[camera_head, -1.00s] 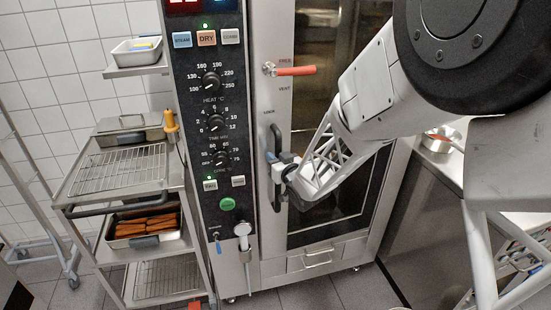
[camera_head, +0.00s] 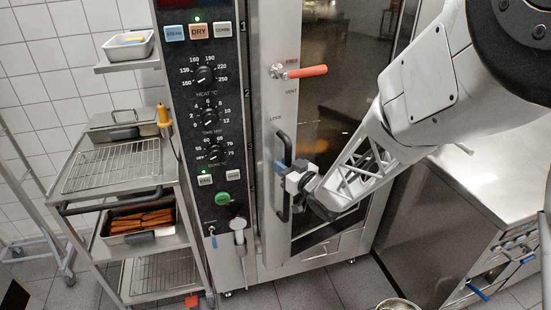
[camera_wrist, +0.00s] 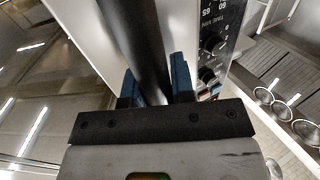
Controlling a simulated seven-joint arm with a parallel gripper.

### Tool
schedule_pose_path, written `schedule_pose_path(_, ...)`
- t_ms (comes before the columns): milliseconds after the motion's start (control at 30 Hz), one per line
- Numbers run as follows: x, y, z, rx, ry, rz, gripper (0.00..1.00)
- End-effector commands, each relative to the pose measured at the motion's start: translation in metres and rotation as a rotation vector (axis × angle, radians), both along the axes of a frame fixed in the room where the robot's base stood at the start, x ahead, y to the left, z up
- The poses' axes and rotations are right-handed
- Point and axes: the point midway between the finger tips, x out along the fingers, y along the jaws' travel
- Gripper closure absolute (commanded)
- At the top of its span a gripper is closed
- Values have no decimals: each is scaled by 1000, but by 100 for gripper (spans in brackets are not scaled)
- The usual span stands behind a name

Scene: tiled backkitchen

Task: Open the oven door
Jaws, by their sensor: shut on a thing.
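The tall steel oven stands in the middle of the head view, with its glass door (camera_head: 345,110) right of the control panel. The door's long black upright handle (camera_head: 286,149) is near the door's left edge. My gripper (camera_head: 285,179) is shut around the handle at about mid-height, reaching in from the right. In the wrist view the dark handle (camera_wrist: 148,45) runs between the two blue fingers of my gripper (camera_wrist: 156,88). The fingers hide part of the handle. I cannot tell whether the door is slightly ajar.
A red-handled lever (camera_head: 304,72) juts out above the handle. The control panel (camera_head: 207,110) is to its left. A wire-rack trolley (camera_head: 110,170) stands left of the oven, a steel counter (camera_head: 490,180) right. Open tiled floor shows in front.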

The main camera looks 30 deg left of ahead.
Motion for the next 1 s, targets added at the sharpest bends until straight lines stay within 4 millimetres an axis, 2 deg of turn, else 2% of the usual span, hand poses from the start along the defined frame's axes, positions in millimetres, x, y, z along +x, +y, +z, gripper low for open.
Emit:
schedule_pose_path(33,-4,-11,0,-1,-1,15,100)
schedule_pose_path(600,-42,-111,0,0,0,227,100)
schedule_pose_path(1000,-57,-177,0,1,1,231,100)
